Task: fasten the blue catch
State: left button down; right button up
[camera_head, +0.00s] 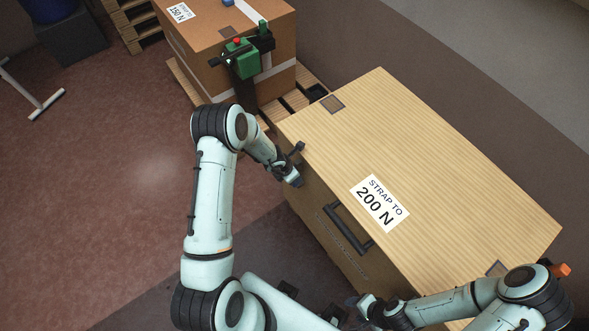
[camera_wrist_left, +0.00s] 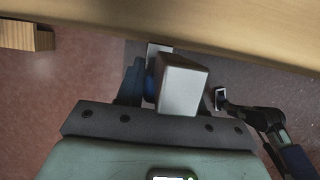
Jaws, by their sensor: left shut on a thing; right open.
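A large wooden crate (camera_head: 440,130) labelled "STRAP TO 200 N" fills the right of the head view. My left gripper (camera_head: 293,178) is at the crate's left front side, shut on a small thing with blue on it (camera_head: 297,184). In the left wrist view a blue part (camera_wrist_left: 150,82) shows between the fingers, beside a grey block (camera_wrist_left: 183,88); this looks like the blue catch, but the fingers hide much of it. I cannot tell whether it is fastened. My right gripper (camera_head: 350,308) is open, low by the crate's front side, apart from the left one.
A black handle (camera_head: 347,228) sticks out of the crate's front side. A dark fitting (camera_head: 299,147) is just above my left gripper. A cardboard box (camera_head: 185,45) with a green strapping tool (camera_head: 243,60) stands on a pallet behind. An orange part (camera_head: 561,270) shows at far right.

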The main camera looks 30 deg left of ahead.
pick_arm(q)
jog(key=shift+w, duration=0.15)
pick_arm(e)
jog(key=shift+w+r, duration=0.25)
jog(key=shift+w, duration=0.05)
pick_arm(q)
jog(key=c, duration=0.8)
grip_release()
jog(key=p+v, duration=0.4)
jog(key=v, duration=0.9)
jog(key=shift+w+r, duration=0.15)
jog(key=shift+r, duration=0.1)
pick_arm(e)
jog(key=w+r, duration=0.4)
jog(key=r, duration=0.1)
jog(key=shift+w+t, duration=0.2)
jog(key=shift+t, duration=0.1)
pick_arm(q)
jog(key=shift+d, duration=0.1)
pick_arm(e)
jog(key=shift+s, duration=0.1)
